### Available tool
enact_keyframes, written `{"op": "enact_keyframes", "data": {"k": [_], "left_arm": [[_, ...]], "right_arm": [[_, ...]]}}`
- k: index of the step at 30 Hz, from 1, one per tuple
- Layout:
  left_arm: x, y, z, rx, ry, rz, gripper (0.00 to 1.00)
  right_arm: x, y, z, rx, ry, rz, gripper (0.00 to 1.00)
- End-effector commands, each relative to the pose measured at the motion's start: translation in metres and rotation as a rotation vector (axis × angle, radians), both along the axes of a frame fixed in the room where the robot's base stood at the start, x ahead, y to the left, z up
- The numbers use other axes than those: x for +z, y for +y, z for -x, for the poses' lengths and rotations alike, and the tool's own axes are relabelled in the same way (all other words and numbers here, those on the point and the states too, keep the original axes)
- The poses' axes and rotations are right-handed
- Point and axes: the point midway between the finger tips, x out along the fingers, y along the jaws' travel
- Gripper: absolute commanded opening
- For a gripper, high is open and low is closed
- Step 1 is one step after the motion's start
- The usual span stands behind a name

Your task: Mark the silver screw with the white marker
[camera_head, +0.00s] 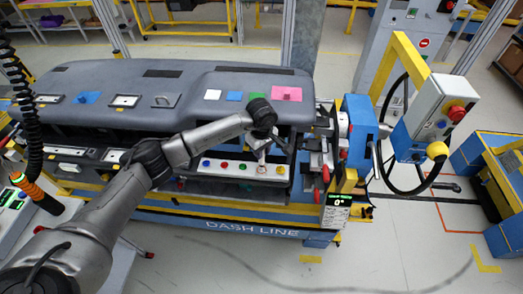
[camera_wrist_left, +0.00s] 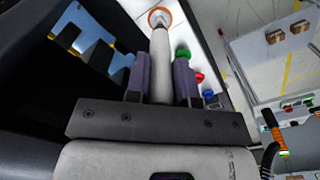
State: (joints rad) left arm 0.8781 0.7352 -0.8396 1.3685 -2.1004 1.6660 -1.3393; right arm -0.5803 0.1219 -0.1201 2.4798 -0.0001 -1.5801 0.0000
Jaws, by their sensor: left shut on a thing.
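My left gripper (camera_wrist_left: 160,80) is shut on the white marker (camera_wrist_left: 160,62), which lies lengthwise between its two fingers in the left wrist view. In the head view the left gripper (camera_head: 262,157) hangs down over the right part of a white panel (camera_head: 232,168) on the dashboard module. The marker's far end is at an orange ring (camera_wrist_left: 158,12) on this panel. Whether it touches is not clear. I cannot make out the silver screw; the marker's end covers the middle of the ring. My right gripper is not in view.
The panel also carries a green button (camera_wrist_left: 183,52), a red button (camera_wrist_left: 199,77) and a blue button (camera_wrist_left: 208,94) beside the marker. The grey dashboard (camera_head: 190,80) with coloured squares rises behind. A blue and white machine post (camera_head: 357,130) stands to the right.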

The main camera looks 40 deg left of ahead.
Motion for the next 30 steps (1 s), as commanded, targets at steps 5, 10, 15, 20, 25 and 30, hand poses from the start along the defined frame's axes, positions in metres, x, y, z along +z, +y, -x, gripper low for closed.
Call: {"op": "enact_keyframes", "data": {"k": [5,10,15,20,25,30], "left_arm": [[0.002,0.0,0.0,0.0,0.001,0.0,0.01],[0.011,0.0,0.0,0.0,0.0,0.0,0.01],[0.021,0.0,0.0,0.0,0.001,0.0,0.01],[0.029,0.0,0.0,0.0,0.001,-0.001,0.01],[0.039,0.001,0.0,0.001,0.001,-0.001,0.01],[0.048,0.0,0.0,0.001,0.0,0.0,0.01]], "right_arm": [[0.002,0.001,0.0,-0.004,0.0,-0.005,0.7],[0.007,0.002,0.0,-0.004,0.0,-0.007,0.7],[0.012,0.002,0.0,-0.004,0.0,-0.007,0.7],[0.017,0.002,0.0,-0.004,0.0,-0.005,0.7],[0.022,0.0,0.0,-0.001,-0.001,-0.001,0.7],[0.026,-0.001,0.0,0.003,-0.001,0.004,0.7]]}}
